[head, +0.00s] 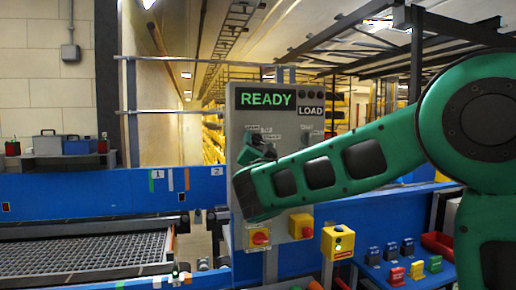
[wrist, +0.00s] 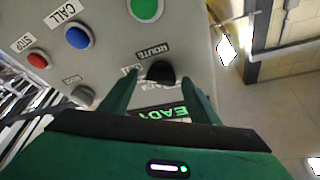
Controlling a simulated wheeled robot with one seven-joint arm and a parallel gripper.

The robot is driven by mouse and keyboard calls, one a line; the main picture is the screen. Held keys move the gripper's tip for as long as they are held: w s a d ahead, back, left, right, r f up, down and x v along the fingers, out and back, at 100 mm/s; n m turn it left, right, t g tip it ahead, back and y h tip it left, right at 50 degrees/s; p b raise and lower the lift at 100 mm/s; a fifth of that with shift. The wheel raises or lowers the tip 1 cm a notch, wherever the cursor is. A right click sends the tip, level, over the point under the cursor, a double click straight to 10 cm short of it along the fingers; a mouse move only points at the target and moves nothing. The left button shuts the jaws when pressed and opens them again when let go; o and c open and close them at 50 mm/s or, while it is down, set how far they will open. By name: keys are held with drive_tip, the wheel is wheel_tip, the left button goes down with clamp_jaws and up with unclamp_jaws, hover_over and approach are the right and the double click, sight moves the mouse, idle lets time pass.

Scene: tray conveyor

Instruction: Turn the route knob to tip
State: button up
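The route knob (wrist: 160,72) is a round black knob on the grey control panel, beneath a dark label reading ROUTE in the wrist view. Small position labels around it are partly hidden and too small to read, so its setting cannot be told. My gripper (wrist: 160,85) is open, with one green finger on each side of the knob. I cannot tell whether either finger touches it. In the head view the grey panel (head: 236,115) stands ahead, and my gripper (head: 262,146) is at its left part, hiding the knob.
The panel has a READY display (head: 266,99), a LOAD sign (head: 311,111) and two red-and-yellow switches below. In the wrist view a green button (wrist: 146,8), a blue button (wrist: 77,37) and a red button (wrist: 38,60) are near the knob. A conveyor (head: 85,254) lies left.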

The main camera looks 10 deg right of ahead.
drive_tip(key=c, duration=1)
drive_tip(key=shift+n, duration=0.4)
drive_tip(key=n, duration=0.1)
drive_tip(key=n+y, duration=0.2)
drive_tip(key=shift+d+f+n+t, duration=0.1)
drive_tip(key=shift+d+n+t, duration=0.15)
drive_tip(key=shift+n+t, duration=0.15)
drive_tip(key=n+y, duration=0.2)
drive_tip(key=n, duration=0.2)
drive_tip(key=n+y, duration=0.2)
drive_tip(key=n, duration=0.2)
drive_tip(key=shift+d+g, duration=0.2)
drive_tip(key=shift+g, duration=0.1)
drive_tip(key=n+y, duration=0.1)
drive_tip(key=n, duration=0.2)
drive_tip(key=n+g+y, duration=0.1)
drive_tip(key=n, duration=0.1)
drive_tip(key=shift+n+y, duration=0.4)
drive_tip(key=shift+n+g+y, duration=0.8)
drive_tip(key=shift+n, duration=1.1)
